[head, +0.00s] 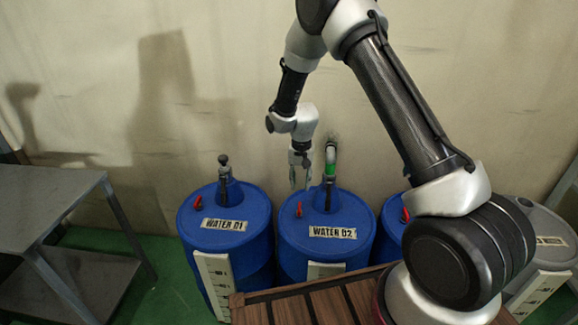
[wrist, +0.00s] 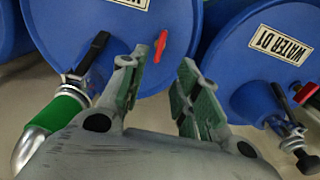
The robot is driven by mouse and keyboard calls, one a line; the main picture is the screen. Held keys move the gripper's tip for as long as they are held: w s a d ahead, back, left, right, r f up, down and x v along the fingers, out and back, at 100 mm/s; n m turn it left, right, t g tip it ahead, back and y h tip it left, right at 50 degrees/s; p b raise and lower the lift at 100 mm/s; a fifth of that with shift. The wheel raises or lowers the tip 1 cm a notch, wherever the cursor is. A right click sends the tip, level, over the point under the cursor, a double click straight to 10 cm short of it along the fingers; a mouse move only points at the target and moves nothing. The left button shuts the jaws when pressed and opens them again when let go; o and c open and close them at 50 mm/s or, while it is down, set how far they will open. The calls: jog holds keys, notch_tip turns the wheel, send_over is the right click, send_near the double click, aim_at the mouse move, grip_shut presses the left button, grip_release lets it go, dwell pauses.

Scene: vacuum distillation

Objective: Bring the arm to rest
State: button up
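My arm (head: 405,100) reaches up from the right and bends down in the middle of the head view. My gripper (head: 300,170) hangs above the blue barrel labelled WATER 02 (head: 295,245), just left of its pipe with a green band (head: 330,168). In the wrist view my gripper (wrist: 162,72) has its fingers spread, with nothing between them. The WATER 02 barrel (wrist: 110,40) lies beyond the fingertips, with its red lever (wrist: 160,46) showing between them. Whether the gripper touches anything is not clear, but I see no contact.
The WATER 01 barrel (head: 205,228) stands to the left, with a valve fitting (head: 224,170) on top. A third blue barrel (head: 391,230) is partly behind my arm. A grey metal shelf (head: 45,205) stands at far left, a grey barrel (head: 545,225) at right. The wall is behind.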

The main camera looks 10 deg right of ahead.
jog(key=s+d+n+g, duration=0.2)
jog(key=s, duration=0.4)
jog(key=s+d+r+t, duration=0.2)
jog(key=s+d+r, duration=0.2)
jog(key=s+r, duration=0.5)
jog(key=s+d+r+n+t, duration=0.1)
jog(key=s+d+r, duration=0.3)
jog(key=s+r, duration=0.6)
jog(key=s+d+r+t, duration=0.3)
jog(key=s+r, duration=0.6)
jog(key=r, duration=0.8)
jog(key=shift+s+d+n, duration=0.2)
jog(key=shift+d+n, duration=0.2)
jog(key=shift+d, duration=0.35)
